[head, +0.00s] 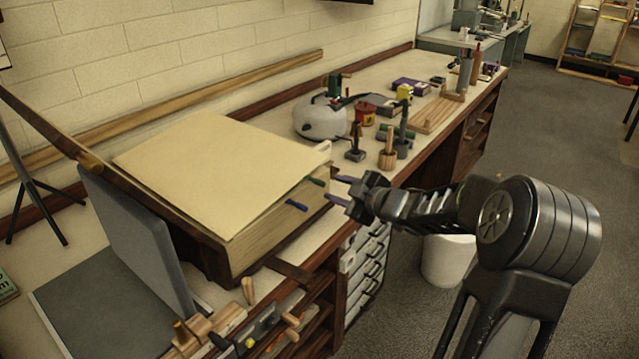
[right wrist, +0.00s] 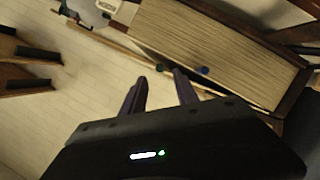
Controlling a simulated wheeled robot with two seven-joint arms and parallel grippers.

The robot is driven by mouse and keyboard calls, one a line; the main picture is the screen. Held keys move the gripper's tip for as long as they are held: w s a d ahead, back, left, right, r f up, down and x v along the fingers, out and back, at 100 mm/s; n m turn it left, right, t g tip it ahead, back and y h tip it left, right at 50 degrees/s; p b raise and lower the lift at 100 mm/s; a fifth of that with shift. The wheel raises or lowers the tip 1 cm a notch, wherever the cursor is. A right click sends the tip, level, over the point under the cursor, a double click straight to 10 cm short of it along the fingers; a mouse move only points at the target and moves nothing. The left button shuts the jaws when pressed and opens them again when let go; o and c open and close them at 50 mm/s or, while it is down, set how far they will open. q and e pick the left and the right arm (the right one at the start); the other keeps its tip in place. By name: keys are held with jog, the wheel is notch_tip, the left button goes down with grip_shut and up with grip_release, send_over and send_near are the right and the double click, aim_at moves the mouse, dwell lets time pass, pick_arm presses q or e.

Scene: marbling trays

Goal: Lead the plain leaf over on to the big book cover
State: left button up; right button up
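The plain leaf (head: 220,170) is a blank cream sheet lying flat on top of a thick block of pages (head: 275,225). A pale tab (head: 323,147) sticks out at its far right corner. A green peg (head: 315,181) and a blue peg (head: 297,205) stick out of the block's right side. The big book cover appears to be the grey board (head: 75,312) lying flat at left, beside an upright grey panel (head: 140,240). My right gripper (head: 339,189) is open and empty, just right of the pegs; its spread fingers (right wrist: 161,85) also show in the right wrist view. My left gripper is out of view.
A wooden rod (head: 45,125) slants in at left near the panel. Wooden tools (head: 225,320) lie along the front edge. A grey kettle-like pot (head: 320,118) and several small tools crowd the bench behind the book. A white bin (head: 447,260) stands below.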

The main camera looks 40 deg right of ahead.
aim_at(323, 184)
jog(key=shift+w, duration=0.1)
jog(key=shift+x, duration=3.8)
jog(key=shift+c, duration=0.4)
grip_shut()
